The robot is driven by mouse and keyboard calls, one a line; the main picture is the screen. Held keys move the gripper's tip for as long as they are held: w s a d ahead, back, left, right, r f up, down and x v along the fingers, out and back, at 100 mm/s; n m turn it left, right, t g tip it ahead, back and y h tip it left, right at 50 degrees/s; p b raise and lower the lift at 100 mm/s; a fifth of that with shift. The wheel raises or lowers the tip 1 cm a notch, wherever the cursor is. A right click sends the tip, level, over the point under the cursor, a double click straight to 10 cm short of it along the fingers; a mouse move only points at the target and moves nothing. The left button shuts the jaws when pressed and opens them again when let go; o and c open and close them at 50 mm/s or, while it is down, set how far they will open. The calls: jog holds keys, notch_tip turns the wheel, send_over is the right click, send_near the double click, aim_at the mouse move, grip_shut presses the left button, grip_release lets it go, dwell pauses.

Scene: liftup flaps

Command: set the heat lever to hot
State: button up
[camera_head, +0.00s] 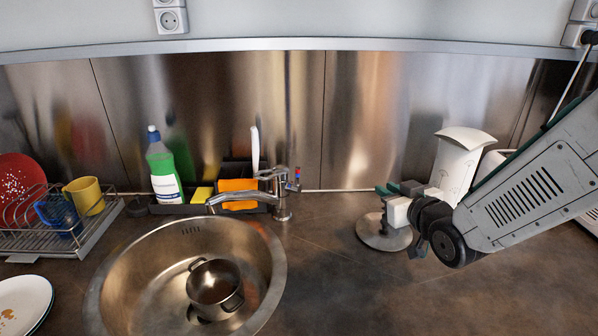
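The heat lever (295,179) is a small side lever with red and blue marks, on the right of the chrome faucet (240,201) behind the sink. Its exact setting is too small to tell. My gripper (381,192) is at the right, above the counter and clear of the lever, with its dark green tips pointing left towards the faucet. I cannot tell whether its fingers are apart. No object shows held in it.
A steel pot (215,288) sits in the round sink (125,262). A caddy with a green soap bottle (163,170) and orange sponge (238,185) stands left of the lever. A round metal base (378,236) stands below my gripper. The counter between faucet and gripper is clear.

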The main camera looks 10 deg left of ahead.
aim_at(298, 185)
jog(key=s+a+f+n+t+y, duration=0.25)
jog(key=s+a+y, duration=0.35)
jog(key=a+y, duration=0.35)
jog(key=shift+g, duration=0.45)
jog(key=shift+w+a+r, duration=0.35)
jog(key=shift+w+a, duration=1.5)
jog(key=shift+a, duration=0.2)
jog(key=shift+w+a+r, duration=0.3)
jog(key=shift+w+a, duration=1.55)
jog(key=shift+a, duration=0.2)
jog(key=shift+w+a+r, duration=0.35)
jog(key=shift+w+a, duration=1.5)
jog(key=shift+a, duration=0.2)
grip_shut()
